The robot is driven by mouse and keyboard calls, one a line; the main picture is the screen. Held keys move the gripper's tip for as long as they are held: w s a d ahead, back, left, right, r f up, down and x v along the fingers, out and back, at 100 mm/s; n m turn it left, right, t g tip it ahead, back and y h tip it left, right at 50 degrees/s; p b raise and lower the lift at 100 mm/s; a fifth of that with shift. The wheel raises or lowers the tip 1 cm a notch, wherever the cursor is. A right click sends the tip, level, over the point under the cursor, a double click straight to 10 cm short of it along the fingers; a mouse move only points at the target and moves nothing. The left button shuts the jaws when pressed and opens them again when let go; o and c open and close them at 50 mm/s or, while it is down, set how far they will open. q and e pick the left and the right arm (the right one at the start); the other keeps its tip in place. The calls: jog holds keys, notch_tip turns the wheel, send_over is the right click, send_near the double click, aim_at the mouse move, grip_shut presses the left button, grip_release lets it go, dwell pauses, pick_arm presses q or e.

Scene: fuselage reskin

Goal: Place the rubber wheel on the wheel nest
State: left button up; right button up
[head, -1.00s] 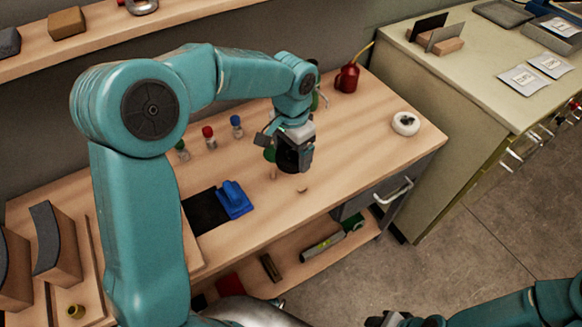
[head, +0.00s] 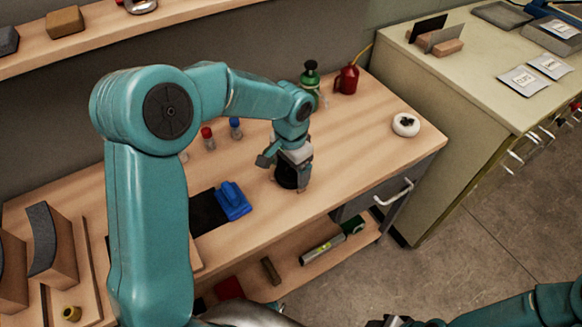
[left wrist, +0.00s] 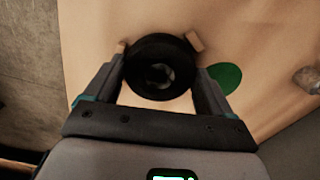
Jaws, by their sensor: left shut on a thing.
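My left gripper (head: 291,178) is over the workbench, pointing down. It is shut on the black rubber wheel (head: 285,176). In the left wrist view the wheel (left wrist: 158,67) sits between both fingers (left wrist: 160,80). Small wooden blocks show at the wheel's rim, one at upper right (left wrist: 195,41) and one at upper left (left wrist: 121,46); they look like part of the wheel nest, whose rest is hidden under the wheel. The wheel is low, but I cannot tell whether it touches the nest. My right gripper (head: 390,321) is only a dark part at the bottom edge.
A green disc (left wrist: 225,77) lies beside the wheel. On the bench (head: 345,170) are a blue block-like tool (head: 233,200), a white ring-shaped item (head: 405,124), a red can (head: 347,79) and a green bottle (head: 309,82). The bench right of the gripper is clear.

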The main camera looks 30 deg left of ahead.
aim_at(292, 170)
pick_arm(q)
jog(key=shift+s+f, duration=0.2)
jog(key=shift+f, duration=0.35)
jog(key=o, duration=0.9)
jog(key=shift+s, duration=0.1)
jog(key=shift+o, duration=0.9)
jog(key=shift+f, duration=0.1)
jog(key=shift+r, duration=0.35)
notch_tip(292, 170, up, 13)
jog(key=p, duration=0.2)
jog(key=shift+w, duration=0.35)
